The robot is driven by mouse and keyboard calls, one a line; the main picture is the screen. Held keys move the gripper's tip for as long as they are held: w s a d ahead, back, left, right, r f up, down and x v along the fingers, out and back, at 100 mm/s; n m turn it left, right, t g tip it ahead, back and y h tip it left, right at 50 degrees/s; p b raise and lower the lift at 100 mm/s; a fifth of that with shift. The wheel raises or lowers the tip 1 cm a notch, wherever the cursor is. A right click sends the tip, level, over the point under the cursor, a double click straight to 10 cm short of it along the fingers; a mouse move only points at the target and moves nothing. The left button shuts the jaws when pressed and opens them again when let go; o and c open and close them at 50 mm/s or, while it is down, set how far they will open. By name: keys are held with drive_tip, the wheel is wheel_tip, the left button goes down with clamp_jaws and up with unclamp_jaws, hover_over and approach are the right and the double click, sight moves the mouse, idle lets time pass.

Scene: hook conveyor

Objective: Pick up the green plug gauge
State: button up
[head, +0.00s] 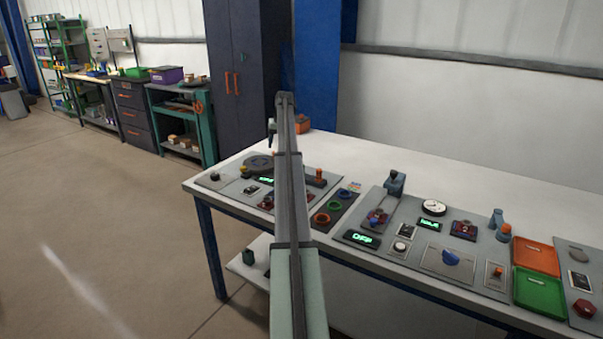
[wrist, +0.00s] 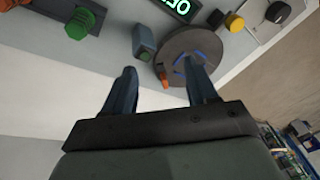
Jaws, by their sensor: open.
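The green plug gauge appears to be the green round piece (wrist: 82,24) on a dark board at the upper left of the wrist view. My arm hides part of the bench in the head view, and my fingers are hard to make out there.
A dark round disc (wrist: 190,55) and a grey-green block (wrist: 144,38) lie beyond the fingertips. Orange pieces sit beside the green one. Panels with lit displays (head: 432,208), an orange tray (head: 536,257) and a green tray (head: 540,293) fill the right.

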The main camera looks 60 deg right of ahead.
drive_tip(key=s+d+r+m+g, duration=0.1)
drive_tip(key=s+d+m+g, duration=0.25)
drive_tip(key=s, duration=0.65)
drive_tip(key=shift+n+t, duration=0.35)
drive_tip(key=f, duration=1.3)
drive_tip(key=shift+w+d+f, duration=0.1)
drive_tip(key=shift+w+d, duration=0.05)
drive_tip(key=shift+d, duration=0.05)
drive_tip(key=shift+c, duration=0.4)
drive_tip(key=c, duration=0.9)
